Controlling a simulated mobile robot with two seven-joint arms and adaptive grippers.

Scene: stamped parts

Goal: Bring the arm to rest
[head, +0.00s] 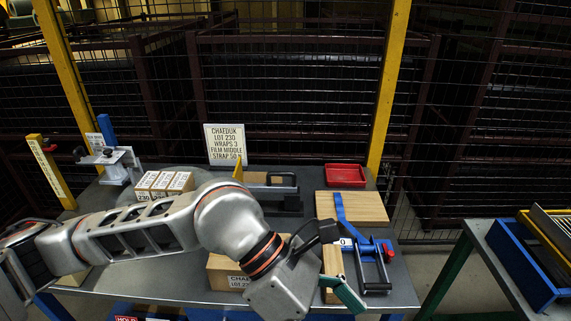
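My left arm comes in from the left and reaches across the front of the table. Its gripper (336,264) is at the table's front middle, with a dark finger at the back and a greenish one at the front, spread apart. A pale wooden block (333,262) shows between or just beyond the fingers; I cannot tell whether they touch it. A labelled cardboard box (222,272) is partly hidden behind the wrist. My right gripper is not in view.
The grey table (402,288) holds a blue strap tool (372,268), a wooden board (365,207), a red tray (345,175), several small labelled boxes (163,184) and a sign (225,145). A second table with a blue crate (527,262) stands right. Mesh fencing closes the back.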

